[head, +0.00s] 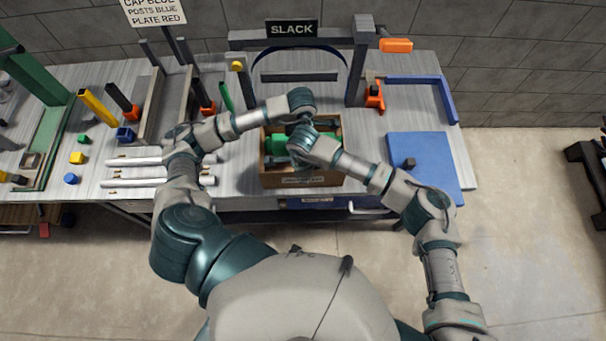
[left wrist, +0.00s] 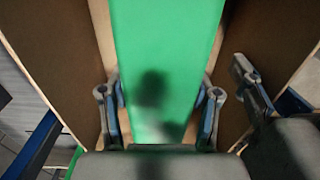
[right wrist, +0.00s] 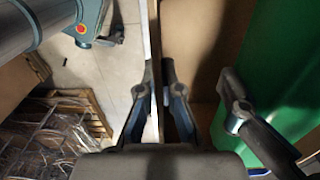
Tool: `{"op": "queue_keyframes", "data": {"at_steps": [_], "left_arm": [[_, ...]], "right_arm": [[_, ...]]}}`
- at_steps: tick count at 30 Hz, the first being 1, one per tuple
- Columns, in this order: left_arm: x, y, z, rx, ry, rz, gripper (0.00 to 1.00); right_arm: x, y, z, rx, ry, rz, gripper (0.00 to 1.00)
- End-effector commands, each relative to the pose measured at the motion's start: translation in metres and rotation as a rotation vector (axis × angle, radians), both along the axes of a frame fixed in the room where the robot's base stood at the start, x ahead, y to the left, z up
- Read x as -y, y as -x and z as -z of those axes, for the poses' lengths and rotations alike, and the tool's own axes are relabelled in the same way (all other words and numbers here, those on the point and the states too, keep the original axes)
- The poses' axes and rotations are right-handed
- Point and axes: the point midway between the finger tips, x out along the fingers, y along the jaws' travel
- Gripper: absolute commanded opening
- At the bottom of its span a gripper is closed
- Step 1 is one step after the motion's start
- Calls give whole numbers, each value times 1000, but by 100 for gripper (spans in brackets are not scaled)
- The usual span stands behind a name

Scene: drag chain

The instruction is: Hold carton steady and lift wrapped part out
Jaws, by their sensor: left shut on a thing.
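An open brown carton (head: 334,180) stands at the bench's front edge, with the green wrapped part (head: 276,144) inside it. My left gripper (left wrist: 161,105) is shut on the wrapped part, with one finger on each side of the green face (left wrist: 165,40). The brown walls (left wrist: 62,50) rise on both sides of it. My right gripper (right wrist: 154,88) has its fingers on the two sides of a carton wall (right wrist: 154,45), closed on it. The wrapped part also shows in the right wrist view (right wrist: 285,70). In the head view my wrists hide both sets of fingertips.
A blue plate (head: 430,160) lies right of the carton, and white rails (head: 135,171) lie to the left. A frame with a SLACK sign (head: 291,29) stands behind. Upright posts and small coloured blocks occupy the left bench. A pallet (right wrist: 75,105) shows on the floor.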

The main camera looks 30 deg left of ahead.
Motion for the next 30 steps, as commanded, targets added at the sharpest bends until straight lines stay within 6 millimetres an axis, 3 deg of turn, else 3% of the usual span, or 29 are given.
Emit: {"op": "queue_keyframes", "data": {"at_steps": [30], "left_arm": [[0, 0, -84, 2, 0, -1, 9]], "right_arm": [[0, 0, 0, 0, 0, 0, 0]]}}
